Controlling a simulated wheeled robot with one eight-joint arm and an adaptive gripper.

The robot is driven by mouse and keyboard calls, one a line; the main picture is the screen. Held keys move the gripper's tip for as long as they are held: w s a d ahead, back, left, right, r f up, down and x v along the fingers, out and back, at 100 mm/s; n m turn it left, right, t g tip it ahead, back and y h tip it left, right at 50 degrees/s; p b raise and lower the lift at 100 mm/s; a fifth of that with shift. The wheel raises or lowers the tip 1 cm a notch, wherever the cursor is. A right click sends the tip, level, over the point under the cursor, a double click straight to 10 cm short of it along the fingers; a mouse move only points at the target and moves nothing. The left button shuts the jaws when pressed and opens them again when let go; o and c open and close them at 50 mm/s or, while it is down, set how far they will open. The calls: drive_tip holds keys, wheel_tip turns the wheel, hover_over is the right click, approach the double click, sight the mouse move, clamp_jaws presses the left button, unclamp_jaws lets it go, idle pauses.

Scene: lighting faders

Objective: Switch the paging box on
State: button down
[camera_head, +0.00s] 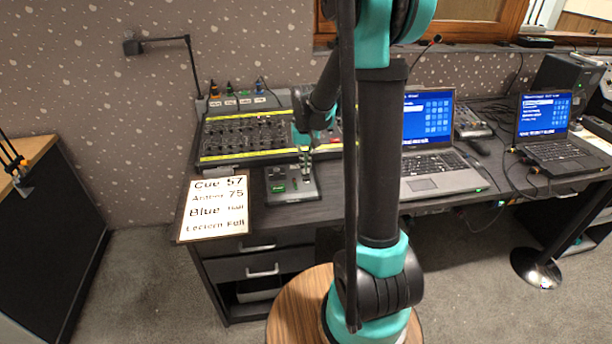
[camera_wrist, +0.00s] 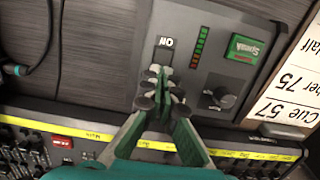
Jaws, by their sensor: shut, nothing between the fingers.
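The paging box is a small grey unit (camera_head: 282,197) on the desk in front of the mixing desk in the head view. In the wrist view the box (camera_wrist: 222,65) shows an "ON" label, a strip of red and green lights, a green label and a black knob (camera_wrist: 219,97). A dark slot or switch (camera_wrist: 163,56) lies just beside the "ON" label. My gripper (camera_wrist: 158,72) is shut and empty, its tips over that switch. I cannot tell whether they touch it, and they hide part of it. In the head view my gripper (camera_head: 305,172) points down at the box.
A mixing desk (camera_head: 240,138) with yellow strips stands behind the box. A white cue card (camera_head: 214,208) lies to its left. A laptop (camera_head: 440,175) stands to the right, beyond my arm. A lamp (camera_head: 185,40) stands over the back left.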

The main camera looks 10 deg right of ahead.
drive_tip(key=shift+f, duration=0.3)
drive_tip(key=shift+r, duration=3.55)
drive_tip(key=s+d+f+t, duration=0.2)
drive_tip(key=s+f, duration=0.1)
drive_tip(key=s, duration=0.8)
drive_tip(key=s+d+f+t, duration=0.2)
drive_tip(key=s+f, duration=0.2)
drive_tip(key=s, duration=0.7)
